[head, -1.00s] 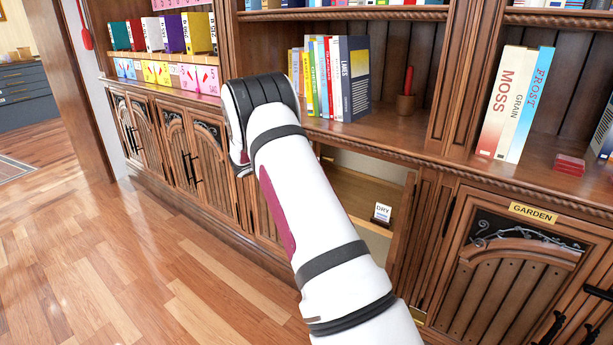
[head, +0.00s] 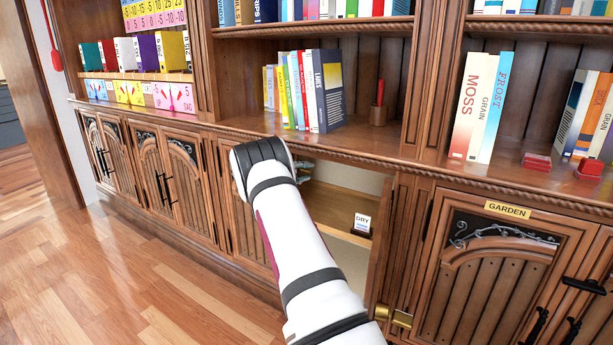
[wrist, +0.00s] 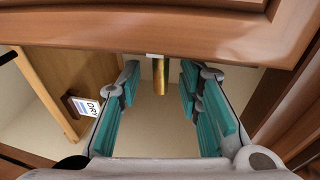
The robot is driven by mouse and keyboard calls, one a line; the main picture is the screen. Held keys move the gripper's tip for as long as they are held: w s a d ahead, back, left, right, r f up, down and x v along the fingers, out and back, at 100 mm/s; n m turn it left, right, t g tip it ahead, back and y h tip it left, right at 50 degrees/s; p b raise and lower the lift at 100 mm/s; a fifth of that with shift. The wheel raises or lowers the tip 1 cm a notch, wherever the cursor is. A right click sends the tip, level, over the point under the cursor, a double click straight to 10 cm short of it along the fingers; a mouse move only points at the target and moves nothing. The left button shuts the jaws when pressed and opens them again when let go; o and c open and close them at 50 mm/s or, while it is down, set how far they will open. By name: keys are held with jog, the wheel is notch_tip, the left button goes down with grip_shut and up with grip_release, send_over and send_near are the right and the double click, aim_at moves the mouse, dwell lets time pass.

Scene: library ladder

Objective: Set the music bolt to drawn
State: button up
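A brass bolt (wrist: 160,76) hangs from the upper frame of an open cupboard bay in the wrist view, below a small pale fitting. No label on it is readable, so I cannot tell if it is the music bolt. My gripper (wrist: 159,92) is open, with its teal fingers on either side of the bolt. A gap shows on both sides; I see no contact. In the head view only a little teal of my gripper (head: 302,170) shows inside the cupboard opening, beside my arm. The bolt is hidden there.
A small "DRY" card (head: 362,223) stands on the board inside the open bay (head: 335,205). The closed GARDEN cupboard (head: 490,265) is to the right, with a brass fitting (head: 396,317) at its lower left. Books (head: 310,90) line the shelf above. The floor at left is clear.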

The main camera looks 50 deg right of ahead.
jog(key=shift+d+f, duration=0.15)
jog(key=shift+d, duration=0.7)
jog(key=shift+c, duration=0.2)
grip_shut()
jog(key=shift+a, duration=0.15)
